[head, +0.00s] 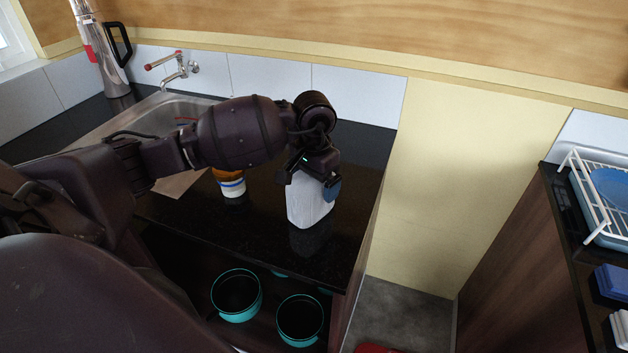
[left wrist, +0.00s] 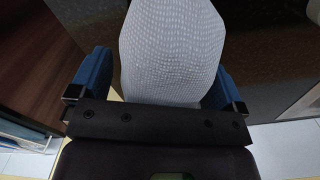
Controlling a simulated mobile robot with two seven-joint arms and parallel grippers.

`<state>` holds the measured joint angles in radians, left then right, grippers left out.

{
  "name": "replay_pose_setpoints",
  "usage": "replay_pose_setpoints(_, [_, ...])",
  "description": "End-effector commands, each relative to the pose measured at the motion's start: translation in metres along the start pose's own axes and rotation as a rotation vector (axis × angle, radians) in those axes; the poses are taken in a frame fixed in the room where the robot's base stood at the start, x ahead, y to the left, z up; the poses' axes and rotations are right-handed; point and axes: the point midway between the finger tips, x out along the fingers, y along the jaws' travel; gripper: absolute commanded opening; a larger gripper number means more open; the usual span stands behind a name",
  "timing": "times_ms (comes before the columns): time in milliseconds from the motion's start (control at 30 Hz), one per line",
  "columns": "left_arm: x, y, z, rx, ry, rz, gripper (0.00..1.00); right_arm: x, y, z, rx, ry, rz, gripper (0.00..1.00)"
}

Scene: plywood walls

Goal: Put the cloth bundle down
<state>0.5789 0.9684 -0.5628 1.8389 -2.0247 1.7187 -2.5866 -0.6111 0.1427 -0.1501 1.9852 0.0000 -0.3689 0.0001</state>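The cloth bundle (head: 309,205) is a white, ribbed, rounded block on the dark counter near its right end. It looks upright, with its reflection meeting its base. My left gripper (head: 311,184) is over its top, with fingers on either side. In the left wrist view the bundle (left wrist: 172,50) lies between the two blue fingers of the left gripper (left wrist: 158,80). The fingers are wide apart. A narrow gap shows beside the left-hand finger; the right-hand one looks close to or touching the cloth. My right gripper is not in view.
A white-and-blue cup-like item with an orange-brown top (head: 231,184) stands left of the bundle. The sink (head: 150,122) and a steel flask (head: 100,50) are further left. Teal pots (head: 237,295) sit below the counter. A dish rack (head: 598,205) is far right. Counter behind the bundle is clear.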

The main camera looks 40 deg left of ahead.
Motion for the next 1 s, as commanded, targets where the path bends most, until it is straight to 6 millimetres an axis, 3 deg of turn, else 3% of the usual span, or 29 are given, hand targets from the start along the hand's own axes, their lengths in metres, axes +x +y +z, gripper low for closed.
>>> replay_pose_setpoints(367, [-0.01, 0.0, -0.001, 0.001, 0.003, -0.001, 0.95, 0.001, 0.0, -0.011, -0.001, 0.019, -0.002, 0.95])
replay_pose_setpoints(800, [-0.091, 0.0, -0.001, 0.0, 0.003, -0.001, 0.95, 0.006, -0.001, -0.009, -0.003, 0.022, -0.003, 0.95])
replay_pose_setpoints(1000, [-0.114, 0.0, -0.001, 0.0, 0.001, 0.0, 0.95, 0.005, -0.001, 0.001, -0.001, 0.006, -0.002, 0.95])
